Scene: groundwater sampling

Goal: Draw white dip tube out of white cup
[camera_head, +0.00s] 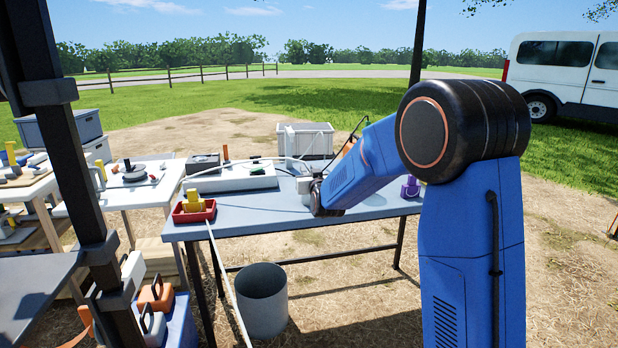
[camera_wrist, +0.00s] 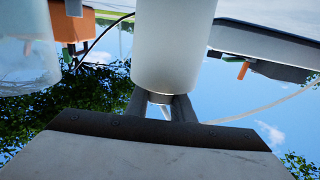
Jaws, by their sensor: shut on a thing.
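A white cylinder, which looks like the white cup (camera_wrist: 175,45), fills the upper middle of the wrist view. Its near end meets the fingers of my gripper (camera_wrist: 162,106). The fingers are closed around a narrow pale piece at that end, which looks like the white dip tube (camera_wrist: 164,111). Most of the tube is hidden, so I cannot tell how far it sits inside the cup. In the head view, my wrist is low over the blue-grey table (camera_head: 260,222), and my own arm hides the fingers and the cup.
A clear vessel (camera_wrist: 25,55) stands left of the cup in the wrist view, near an orange box (camera_wrist: 75,25). On the table are a red tray (camera_head: 193,212), a white case (camera_head: 232,179) and a purple item (camera_head: 410,187). A grey bucket (camera_head: 261,305) stands below.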

